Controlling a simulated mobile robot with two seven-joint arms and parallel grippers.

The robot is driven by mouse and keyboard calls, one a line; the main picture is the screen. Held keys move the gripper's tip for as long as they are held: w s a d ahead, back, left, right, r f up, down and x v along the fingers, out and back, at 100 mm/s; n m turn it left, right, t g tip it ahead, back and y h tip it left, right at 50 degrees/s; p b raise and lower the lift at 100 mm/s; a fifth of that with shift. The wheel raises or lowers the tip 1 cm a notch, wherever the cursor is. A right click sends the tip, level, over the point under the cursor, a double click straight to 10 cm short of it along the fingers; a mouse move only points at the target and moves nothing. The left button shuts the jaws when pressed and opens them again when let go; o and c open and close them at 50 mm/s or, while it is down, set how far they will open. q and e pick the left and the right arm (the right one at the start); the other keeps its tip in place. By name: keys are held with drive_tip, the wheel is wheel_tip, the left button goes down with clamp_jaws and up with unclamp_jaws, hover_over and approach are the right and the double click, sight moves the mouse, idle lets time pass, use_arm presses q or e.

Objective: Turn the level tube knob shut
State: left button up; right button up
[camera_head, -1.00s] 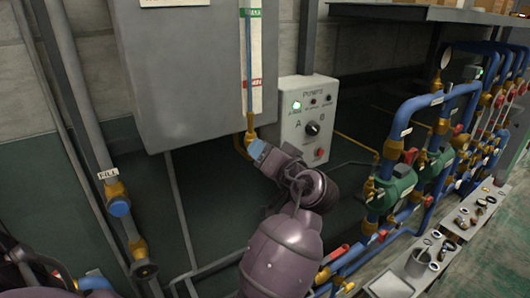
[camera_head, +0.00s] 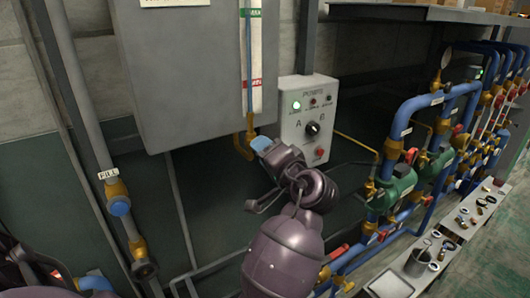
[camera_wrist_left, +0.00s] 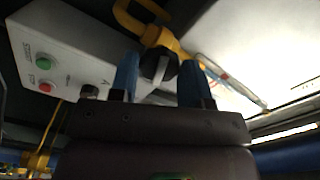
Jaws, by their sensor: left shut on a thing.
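The level tube (camera_head: 249,60) runs down the front of the grey tank, beside a white strip with green and red marks. A brass elbow fitting (camera_head: 241,148) sits at its lower end. My left gripper (camera_head: 262,145) is just right of this fitting, its blue fingertips pointing up at it. In the left wrist view the dark level tube knob (camera_wrist_left: 158,66) is between the two blue fingers, on the yellow fitting. The gripper is shut on it. In the head view the gripper hides the knob. My right gripper is not in view.
A grey pump box (camera_head: 308,122) with a lit green lamp and a black selector is close to the right of my gripper. Blue pipes with green pumps (camera_head: 392,188) stand further right. A pipe labelled FILL (camera_head: 108,174) is at the left.

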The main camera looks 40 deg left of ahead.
use_arm(q)
drive_tip(key=shift+d+r, duration=0.1)
drive_tip(key=m, duration=0.3)
drive_tip(key=o, duration=0.6)
drive_tip(key=shift+o, duration=1.4)
drive_tip(key=shift+d+r, duration=0.1)
drive_tip(key=shift+d, duration=0.05)
drive_tip(key=shift+s, duration=0.1)
